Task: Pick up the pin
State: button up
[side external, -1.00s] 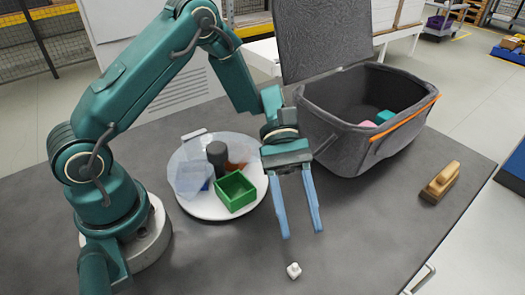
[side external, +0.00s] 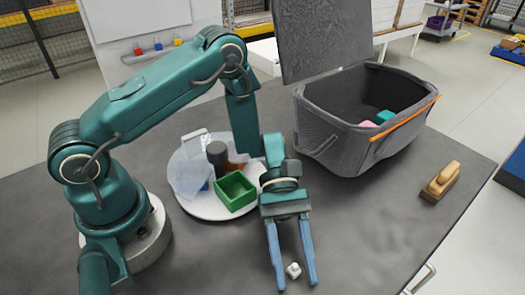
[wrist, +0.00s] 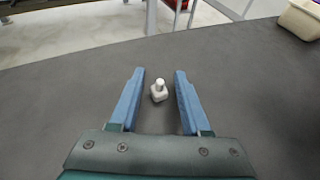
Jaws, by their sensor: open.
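The pin (side external: 293,270) is a small white piece with a wider base and a knob on top. It stands on the grey table near the front edge. My gripper (side external: 295,287) is open, with its two blue fingers pointing down on either side of the pin in the side view. In the wrist view the pin (wrist: 159,91) sits between the open fingertips (wrist: 160,72), with a gap on each side. I see no contact between finger and pin.
A round white tray (side external: 198,208) with a green box (side external: 235,190) and other items stands behind my gripper. A grey fabric bin (side external: 335,140) with an open lid is at the back. A wooden-handled brush (side external: 440,180) lies at the right. The table around the pin is clear.

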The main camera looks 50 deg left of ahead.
grip_shut()
dwell(0.3)
